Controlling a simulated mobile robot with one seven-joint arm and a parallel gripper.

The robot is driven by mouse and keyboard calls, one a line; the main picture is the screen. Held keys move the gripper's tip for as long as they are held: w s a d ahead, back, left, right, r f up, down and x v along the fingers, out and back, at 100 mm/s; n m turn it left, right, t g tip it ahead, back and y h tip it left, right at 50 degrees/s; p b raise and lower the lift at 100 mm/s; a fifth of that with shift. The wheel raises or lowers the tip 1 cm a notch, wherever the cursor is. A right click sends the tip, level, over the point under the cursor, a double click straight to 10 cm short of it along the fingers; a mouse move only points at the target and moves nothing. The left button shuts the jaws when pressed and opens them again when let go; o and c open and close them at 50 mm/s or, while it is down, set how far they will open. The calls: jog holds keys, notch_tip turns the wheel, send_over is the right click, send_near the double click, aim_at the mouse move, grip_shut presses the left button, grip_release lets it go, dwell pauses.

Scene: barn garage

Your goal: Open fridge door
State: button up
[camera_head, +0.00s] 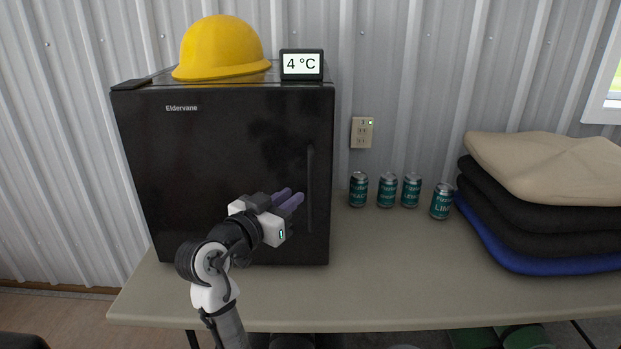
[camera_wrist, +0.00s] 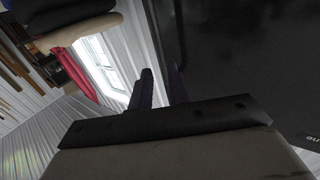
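The black mini fridge (camera_head: 215,150) stands on the table, its door shut and facing me. Its dark vertical handle (camera_head: 310,190) is near the door's right edge. My gripper (camera_head: 293,196) is in front of the door, its two purple fingers pointing up and right towards the handle, with the tips just left of it. In the wrist view the fingers (camera_wrist: 160,85) are a little apart with nothing visible held between them. The black door (camera_wrist: 245,60) fills the right of that view. Whether the fingers touch the handle I cannot tell.
A yellow hard hat (camera_head: 220,48) and a temperature display (camera_head: 301,64) sit on the fridge. Several teal cans (camera_head: 387,190) stand to its right, then stacked folded cloths (camera_head: 545,215). The table (camera_head: 400,285) is clear in front of the cans.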

aim_at(309, 183)
jog(key=p+x, duration=0.1)
jog(key=x, duration=0.7)
jog(key=shift+w+d+p, duration=0.15)
jog(key=shift+w+p, duration=0.1)
jog(key=shift+p, duration=0.05)
grip_shut()
